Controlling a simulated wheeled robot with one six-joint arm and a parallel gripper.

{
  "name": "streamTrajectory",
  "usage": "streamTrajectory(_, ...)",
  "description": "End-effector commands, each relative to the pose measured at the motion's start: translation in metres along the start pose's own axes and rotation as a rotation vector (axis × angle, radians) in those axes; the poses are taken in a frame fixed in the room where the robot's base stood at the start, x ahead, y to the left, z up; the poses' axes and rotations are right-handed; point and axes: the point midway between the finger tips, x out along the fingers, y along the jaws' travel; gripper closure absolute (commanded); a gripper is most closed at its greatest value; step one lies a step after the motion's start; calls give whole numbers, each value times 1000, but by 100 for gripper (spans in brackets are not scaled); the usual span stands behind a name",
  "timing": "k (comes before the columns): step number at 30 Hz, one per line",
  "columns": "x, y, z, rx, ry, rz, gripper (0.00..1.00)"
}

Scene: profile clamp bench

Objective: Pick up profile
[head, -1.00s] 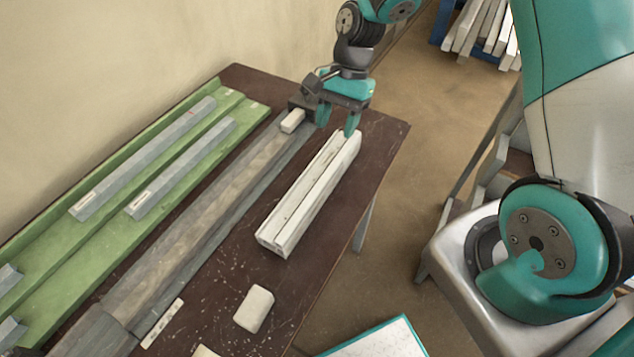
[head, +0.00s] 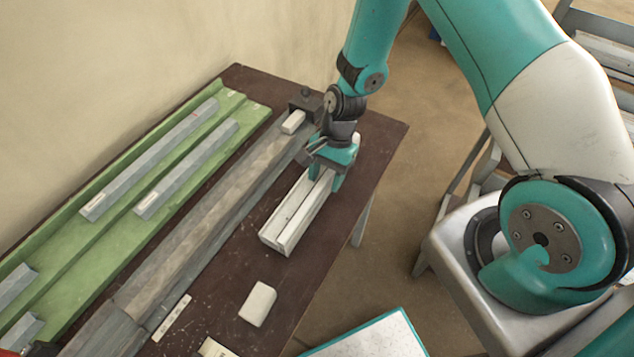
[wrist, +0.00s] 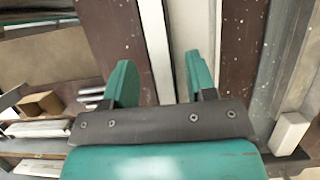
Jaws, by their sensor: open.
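The profile (head: 290,222) is a long whitish bar with a groove along its top. It lies on the dark brown bench, right of the grey rail. My gripper (head: 328,183) is over the far half of the profile, its fingers pointing down. In the wrist view my gripper (wrist: 158,85) is open, and the profile (wrist: 183,40) runs lengthwise between the two teal fingers. I cannot tell whether either finger touches it. My wrist hides part of the profile's far half in the head view.
A grey clamp rail (head: 200,217) with a small white block (head: 293,122) at its far end runs beside the profile. A green tray (head: 75,230) holds several grey bars at the left. Another white block (head: 258,303) lies nearer on the bench (head: 225,318).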

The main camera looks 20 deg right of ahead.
Motion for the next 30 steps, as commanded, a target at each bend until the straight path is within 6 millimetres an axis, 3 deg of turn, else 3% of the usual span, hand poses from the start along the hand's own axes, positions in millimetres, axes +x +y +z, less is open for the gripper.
streamTrajectory(4,0,0,0,0,0,-1,49)
streamTrajectory(11,0,0,0,0,0,-1,100)
streamTrajectory(23,-3,-1,1,-1,0,-2,100)
streamTrajectory(30,-27,-1,10,-2,2,-5,100)
